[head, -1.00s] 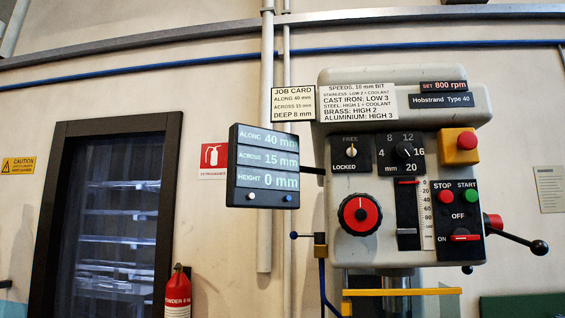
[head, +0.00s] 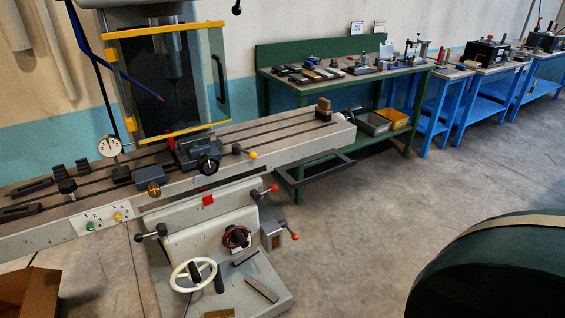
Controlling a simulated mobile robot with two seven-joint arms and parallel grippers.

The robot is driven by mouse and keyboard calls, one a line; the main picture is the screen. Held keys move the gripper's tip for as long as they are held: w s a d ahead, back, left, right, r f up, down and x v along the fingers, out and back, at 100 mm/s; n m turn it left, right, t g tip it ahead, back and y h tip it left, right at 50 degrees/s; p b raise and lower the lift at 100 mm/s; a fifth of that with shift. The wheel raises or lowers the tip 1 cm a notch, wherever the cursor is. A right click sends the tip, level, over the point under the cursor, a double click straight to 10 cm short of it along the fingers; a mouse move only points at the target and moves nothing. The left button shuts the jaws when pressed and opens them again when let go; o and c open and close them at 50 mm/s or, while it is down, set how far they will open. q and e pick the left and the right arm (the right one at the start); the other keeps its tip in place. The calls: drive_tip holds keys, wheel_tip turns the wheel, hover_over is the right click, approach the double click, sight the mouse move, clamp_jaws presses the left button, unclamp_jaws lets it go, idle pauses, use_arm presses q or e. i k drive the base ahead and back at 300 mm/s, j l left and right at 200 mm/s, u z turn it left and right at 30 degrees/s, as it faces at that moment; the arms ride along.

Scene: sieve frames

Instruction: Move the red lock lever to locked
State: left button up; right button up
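The milling machine's long grey table (head: 290,138) runs across the left half of the head view. Below its front edge, a short lever with a red ball end (head: 273,188) sticks out to the right. I cannot tell from this view which of these is the lock lever, and no locked marking is readable. Neither of my grippers is in view.
A yellow-edged guard (head: 165,30) stands above a vise (head: 195,150). A white handwheel (head: 193,274) and a red-ringed wheel (head: 236,237) are lower down. A green bench (head: 345,75) stands behind. A dark green rounded thing (head: 490,270) fills the lower right. Floor between is clear.

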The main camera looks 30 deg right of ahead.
sight(255, 194)
drive_tip(key=z, duration=1.7)
drive_tip(key=i+z, duration=0.4)
drive_tip(key=i, duration=0.15)
drive_tip(key=i+z, duration=0.4)
drive_tip(key=i, duration=0.15)
drive_tip(key=i+l, duration=0.1)
drive_tip(key=i, duration=0.6)
drive_tip(key=i+l, duration=0.1)
drive_tip(key=i, duration=0.65)
drive_tip(key=i+j+u, duration=0.1)
drive_tip(key=i+u, duration=0.65)
drive_tip(key=i+l+u, duration=0.2)
drive_tip(key=i+u, duration=0.3)
drive_tip(key=u, duration=3.3)
